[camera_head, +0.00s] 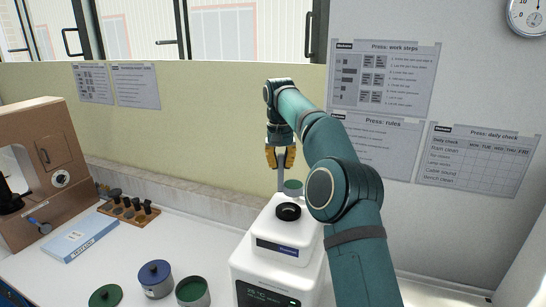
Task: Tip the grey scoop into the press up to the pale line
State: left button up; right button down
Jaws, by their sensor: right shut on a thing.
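The press (276,247) is a white machine at the lower middle, with a black-rimmed round opening (288,211) on top and a dark display on its front. My right gripper (281,166) is above and behind the opening, pointing down. Its yellow fingers are shut on the upright handle of the grey scoop (282,181). The scoop's bowl hangs just above the far side of the opening and shows green material inside. I cannot make out the pale line, and the inside of the opening is dark. My left gripper is out of view.
A green-filled open pot (192,292), a blue-lidded pot (155,279) and a green lid (105,296) stand front left. A blue-and-white box (80,236), a wooden rack (128,211) and a brown machine (38,165) are farther left. The wall stands close behind the press.

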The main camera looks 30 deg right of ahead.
aim_at(280, 188)
jog(key=shift+s+a+f+h, duration=0.2)
jog(key=shift+s+a+h, duration=0.1)
jog(key=shift+s+h, duration=0.15)
jog(key=a+f+t+h, duration=0.1)
jog(key=s+f+t+h, duration=0.1)
jog(key=shift+a+h, duration=0.35)
jog(key=shift+w, duration=0.1)
jog(key=shift+b, duration=0.35)
jog(key=shift+s+a+f+t+h+b, duration=0.2)
jog(key=shift+a+t+h+b, duration=0.1)
jog(key=shift+b, duration=0.6)
jog(key=shift+b, duration=0.3)
jog(key=shift+s+a+f+b, duration=0.1)
jog(key=shift+b, duration=0.35)
dwell(1.1)
